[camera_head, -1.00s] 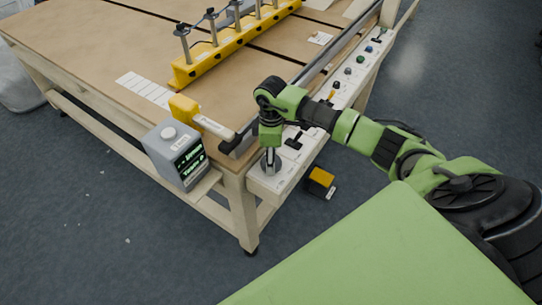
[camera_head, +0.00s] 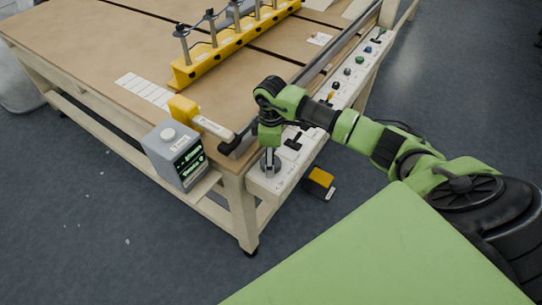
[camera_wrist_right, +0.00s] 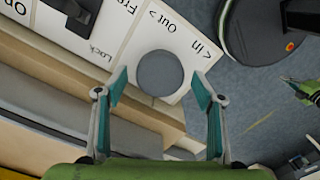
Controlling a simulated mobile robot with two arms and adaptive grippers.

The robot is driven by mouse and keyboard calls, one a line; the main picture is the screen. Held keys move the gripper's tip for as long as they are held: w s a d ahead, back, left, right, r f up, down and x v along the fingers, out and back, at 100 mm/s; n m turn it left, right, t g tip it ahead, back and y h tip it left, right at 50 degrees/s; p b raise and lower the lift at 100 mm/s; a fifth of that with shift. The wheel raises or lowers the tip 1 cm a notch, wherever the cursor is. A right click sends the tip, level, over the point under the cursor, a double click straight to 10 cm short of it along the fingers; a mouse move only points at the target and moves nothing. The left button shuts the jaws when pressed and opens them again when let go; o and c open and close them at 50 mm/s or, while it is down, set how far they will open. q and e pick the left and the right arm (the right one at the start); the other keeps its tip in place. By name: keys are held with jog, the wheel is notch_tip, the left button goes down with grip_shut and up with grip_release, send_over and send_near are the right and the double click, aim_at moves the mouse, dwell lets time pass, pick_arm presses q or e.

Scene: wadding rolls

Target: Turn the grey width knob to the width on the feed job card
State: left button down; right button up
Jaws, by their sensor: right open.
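The grey knob (camera_wrist_right: 160,73) shows as a round disc on the white panel strip in the right wrist view, beside the printed words "Out" and "In". My right gripper (camera_wrist_right: 160,82) is open, with one teal fingertip on each side of the knob and visible gaps between. In the head view my right gripper (camera_head: 270,153) points down over the knob (camera_head: 270,168) at the near end of the panel. A grey box with a green-lit display (camera_head: 188,160) stands left of it; its text is too small to read. I cannot tell which paper is the feed job card. My left gripper is out of view.
The control panel (camera_head: 347,86) runs along the table's right side with several coloured buttons and levers. A black lever (camera_head: 293,142) sits close behind my gripper. A yellow pedal (camera_head: 320,178) lies on the floor. A yellow clamp bar (camera_head: 225,52) crosses the wooden table (camera_head: 110,40).

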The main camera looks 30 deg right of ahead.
notch_tip(320, 180, up, 12)
jog(key=shift+f, duration=0.15)
dwell(1.1)
